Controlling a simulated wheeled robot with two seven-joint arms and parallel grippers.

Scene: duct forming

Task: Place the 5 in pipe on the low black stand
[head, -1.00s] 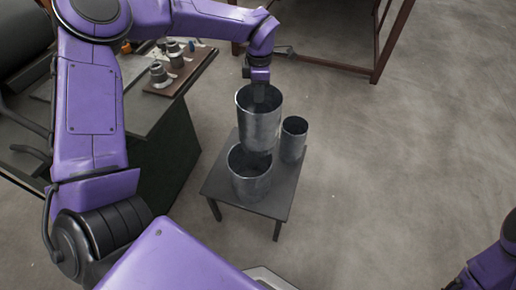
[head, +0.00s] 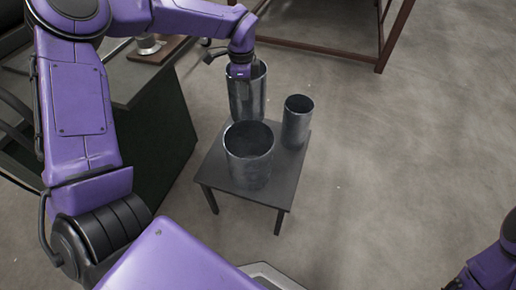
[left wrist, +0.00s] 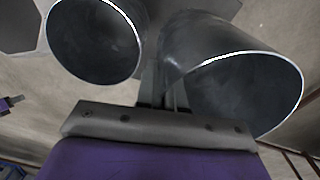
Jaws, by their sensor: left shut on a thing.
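The low black stand (head: 222,178) is in the middle of the head view. A wide grey metal pipe (head: 249,160) stands upright at its front, and a narrower pipe (head: 297,122) stands upright at its right. My left gripper (head: 242,76) is shut on the wall of a third, upright pipe, the held pipe (head: 246,104), at the stand's back corner. Its lower end is partly hidden by the wide pipe; I cannot tell whether it touches the stand. In the left wrist view, the gripper fingers (left wrist: 165,95) sit between two open pipe mouths, at the right-hand pipe (left wrist: 240,85).
A dark green workbench (head: 160,140) stands close to the left of the stand, with small metal parts on a board (head: 155,48) on top. A brown metal frame (head: 375,55) is at the back. The floor (head: 410,150) to the right is clear.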

